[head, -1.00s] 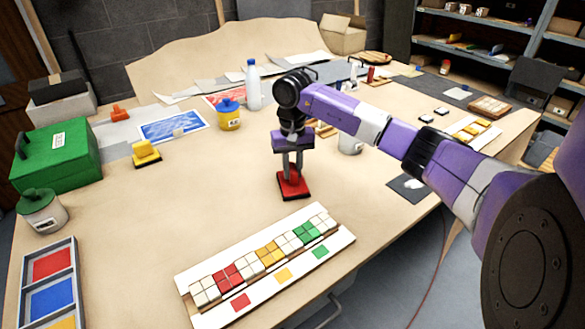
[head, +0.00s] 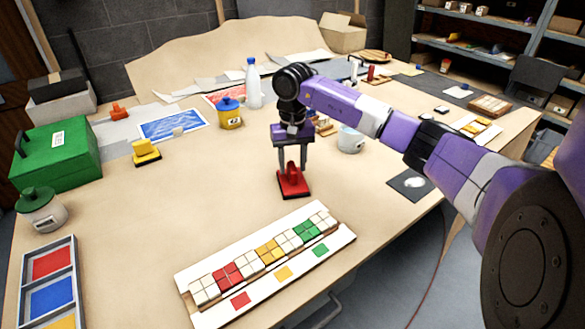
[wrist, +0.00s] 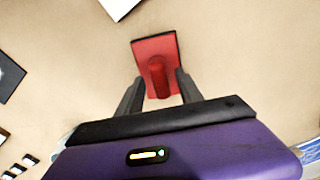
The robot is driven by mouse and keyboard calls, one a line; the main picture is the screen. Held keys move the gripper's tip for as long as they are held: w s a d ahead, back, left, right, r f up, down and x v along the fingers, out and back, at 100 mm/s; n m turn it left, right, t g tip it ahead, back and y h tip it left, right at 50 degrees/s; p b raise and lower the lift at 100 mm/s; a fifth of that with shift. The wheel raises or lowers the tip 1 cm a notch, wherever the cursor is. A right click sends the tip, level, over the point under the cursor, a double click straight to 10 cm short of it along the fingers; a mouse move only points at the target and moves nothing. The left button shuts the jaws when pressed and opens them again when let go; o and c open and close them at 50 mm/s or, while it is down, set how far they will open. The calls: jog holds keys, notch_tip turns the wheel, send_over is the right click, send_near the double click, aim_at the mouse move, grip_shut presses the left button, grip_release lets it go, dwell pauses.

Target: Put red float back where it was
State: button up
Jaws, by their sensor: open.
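The red float (head: 293,183) stands flat on the table behind the mosaic panel, its handle upright. In the wrist view the red float (wrist: 156,62) lies just beyond the fingertips, its handle between them. My gripper (head: 292,170) is open above the float, with one finger on each side of the handle. In the wrist view my gripper (wrist: 160,82) shows its two fingers spread, with gaps to the handle.
The mosaic panel (head: 340,238) lies in front. A yellow float (head: 146,153) stands at left near a green box (head: 58,153). A yellow pot (head: 230,115) and a white bottle (head: 253,84) stand behind. A mug (head: 350,140) is at right. The table around the red float is clear.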

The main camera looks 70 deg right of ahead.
aim_at(293, 166)
notch_tip(293, 166, up, 11)
jog(key=b, duration=0.1)
jog(key=shift+f+b, duration=0.15)
jog(key=shift+b, duration=0.2)
